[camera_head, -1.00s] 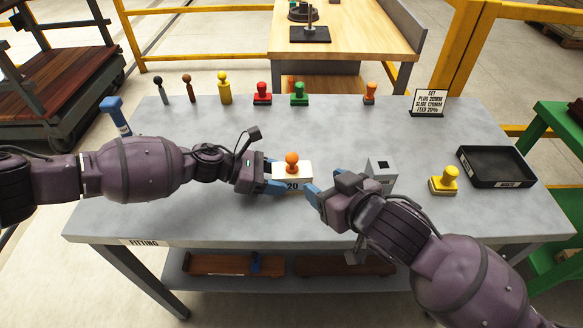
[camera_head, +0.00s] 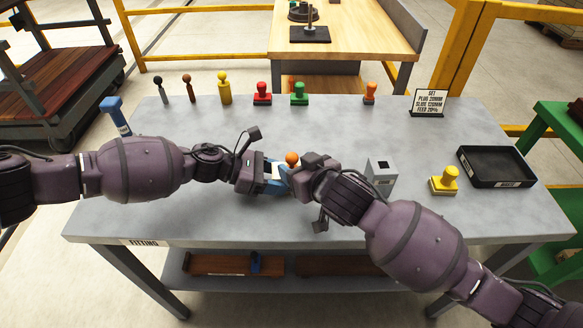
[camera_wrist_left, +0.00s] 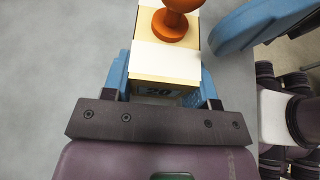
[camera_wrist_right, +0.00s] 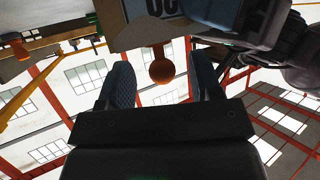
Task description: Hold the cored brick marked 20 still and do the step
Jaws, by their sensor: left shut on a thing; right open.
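The cored brick marked 20 (camera_wrist_left: 165,62) is cream with a white band and shows in the left wrist view between blue fingers. My left gripper (camera_wrist_left: 162,88) is shut on it, on the grey bench. An orange round-headed plug (camera_head: 292,158) stands upright on the brick's top; how deep it sits is hidden. My right gripper (camera_head: 292,174) is open beside the brick and partly hides it in the head view. In the right wrist view the orange head (camera_wrist_right: 161,68) shows between the two open blue fingers, with a gap on each side.
A grey block with a square hole (camera_head: 380,175), a yellow-knobbed piece (camera_head: 445,181) and a black tray (camera_head: 525,178) are at the right. Red (camera_head: 262,94), green (camera_head: 299,94) and orange (camera_head: 370,94) pieces and a sign (camera_head: 429,102) line the back. The bench between is clear.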

